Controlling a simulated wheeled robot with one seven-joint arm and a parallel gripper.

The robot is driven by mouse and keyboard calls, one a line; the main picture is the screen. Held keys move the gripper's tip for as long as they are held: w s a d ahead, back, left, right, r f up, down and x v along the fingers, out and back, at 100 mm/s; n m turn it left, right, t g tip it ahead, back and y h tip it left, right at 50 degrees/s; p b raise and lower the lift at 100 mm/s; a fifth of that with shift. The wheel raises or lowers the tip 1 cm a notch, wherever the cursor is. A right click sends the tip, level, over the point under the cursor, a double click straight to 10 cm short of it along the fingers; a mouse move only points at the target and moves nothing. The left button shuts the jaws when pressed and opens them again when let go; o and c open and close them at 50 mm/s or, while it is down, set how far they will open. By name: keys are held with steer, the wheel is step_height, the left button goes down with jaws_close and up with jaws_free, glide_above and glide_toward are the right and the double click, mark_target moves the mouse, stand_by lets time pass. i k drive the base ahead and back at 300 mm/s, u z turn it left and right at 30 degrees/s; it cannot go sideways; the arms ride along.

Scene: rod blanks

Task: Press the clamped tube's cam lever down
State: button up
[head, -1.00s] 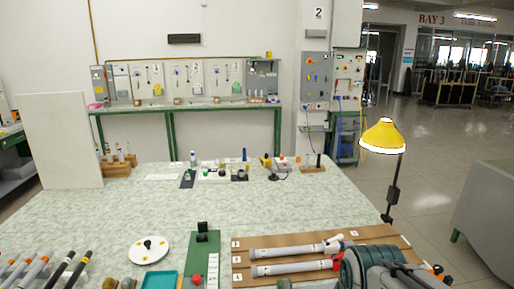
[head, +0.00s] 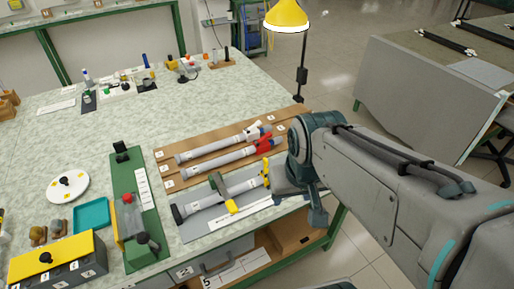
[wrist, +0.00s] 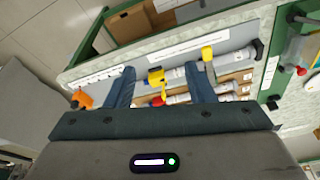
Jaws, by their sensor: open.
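The clamped tube (head: 212,203) is grey and lies on a grey plate (head: 192,232) near the table's front edge. A green clamp with a yellow handle (head: 231,206) crosses it. Its yellow cam lever (head: 266,172) stands up at the right end, beside my arm's end. In the wrist view, my gripper (wrist: 159,70) is open and empty, and the yellow lever (wrist: 156,77) shows between its fingers. I cannot tell whether they touch. The clamp's yellow handle (wrist: 207,52) lies just right of the fingers.
Two more tubes, one with a white lever (head: 254,131) and one with a red lever (head: 265,145), lie behind on a brown board (head: 172,152). A green fixture (head: 135,215) stands left. A yellow lamp (head: 287,16) stands at the far edge. The table's middle is mostly clear.

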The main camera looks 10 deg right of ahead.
mark_target(265, 161)
steer(key=u, duration=0.15)
steer(key=k, duration=0.4)
steer(key=u, duration=0.6)
steer(key=k, duration=0.95)
steer(key=u, duration=0.1)
steer(key=i, duration=0.3)
steer(key=z, duration=0.95)
steer(key=i, duration=1.45)
steer(key=u, duration=0.65)
